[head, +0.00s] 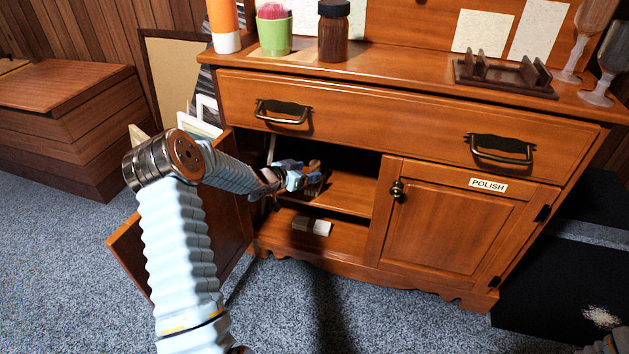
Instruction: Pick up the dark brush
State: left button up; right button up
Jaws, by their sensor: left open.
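My left gripper (304,177) is open and reaches through the open left side of the wooden cabinet, just above its middle shelf (345,191). A small brown object (316,178), possibly the dark brush, stands on that shelf right at the fingertips and is partly hidden by them. I cannot tell whether the fingers touch it or are around it. My right gripper is not in view.
The open left door (198,238) hangs beside my left arm. The right door labelled POLISH (450,225) and the wide drawer (385,118) are shut. A green cup (274,35), a brown bottle (333,32) and a dark rack (505,75) stand on top.

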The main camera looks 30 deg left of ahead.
aim_at(311, 169)
pick_arm(q)
jog(key=x, duration=0.5)
jog(key=shift+w+a+f, duration=0.2)
jog(key=shift+w+a, duration=0.05)
jog(key=shift+w, duration=0.05)
jog(key=c, duration=1.1)
jog(key=shift+r, duration=0.15)
